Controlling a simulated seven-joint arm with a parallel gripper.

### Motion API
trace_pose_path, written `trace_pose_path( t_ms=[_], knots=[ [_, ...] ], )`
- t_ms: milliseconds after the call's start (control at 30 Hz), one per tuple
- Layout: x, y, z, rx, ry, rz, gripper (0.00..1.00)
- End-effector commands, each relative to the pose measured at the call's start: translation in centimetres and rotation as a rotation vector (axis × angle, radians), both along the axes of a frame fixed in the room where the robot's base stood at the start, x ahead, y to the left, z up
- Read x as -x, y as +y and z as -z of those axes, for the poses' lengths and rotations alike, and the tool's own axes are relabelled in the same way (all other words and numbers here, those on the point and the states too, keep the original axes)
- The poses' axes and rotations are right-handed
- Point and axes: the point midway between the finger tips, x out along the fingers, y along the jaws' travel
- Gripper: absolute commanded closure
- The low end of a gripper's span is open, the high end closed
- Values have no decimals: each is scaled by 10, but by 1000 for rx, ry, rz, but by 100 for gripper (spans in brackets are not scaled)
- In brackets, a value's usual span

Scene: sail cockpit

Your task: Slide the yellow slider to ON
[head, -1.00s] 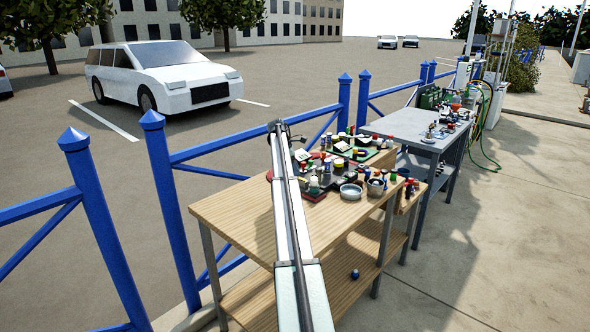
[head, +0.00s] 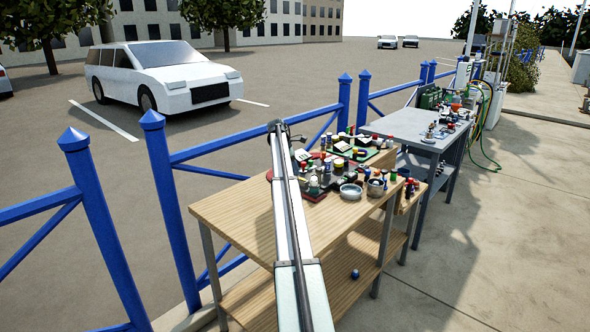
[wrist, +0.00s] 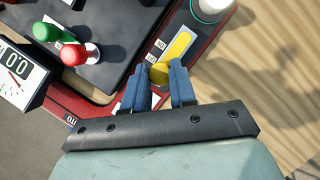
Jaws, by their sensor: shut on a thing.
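The yellow slider (wrist: 159,72) shows in the wrist view as a round yellow knob at the near end of a yellow strip (wrist: 180,45). The strip runs up and to the right on a dark panel with a red edge. My gripper (wrist: 159,76) is shut on the knob, with one blue finger on each side. In the head view my arm reaches over the wooden table (head: 235,212), and the slider cannot be made out.
In the wrist view, a green knob (wrist: 46,32) and a red knob (wrist: 74,54) stand on a dark box to the left, near a white display (wrist: 15,77). A grey-white round knob (wrist: 211,5) stands past the strip. Bare wood lies to the right.

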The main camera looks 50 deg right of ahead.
Motion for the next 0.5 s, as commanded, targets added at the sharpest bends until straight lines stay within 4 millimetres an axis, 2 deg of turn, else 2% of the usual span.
trace_pose_path(
  t_ms=[133,300,500],
  knots=[
    [7,1,0,0,0,1,100],
    [29,2,0,0,0,0,100],
    [31,1,0,-1,3,1,100]
  ],
)
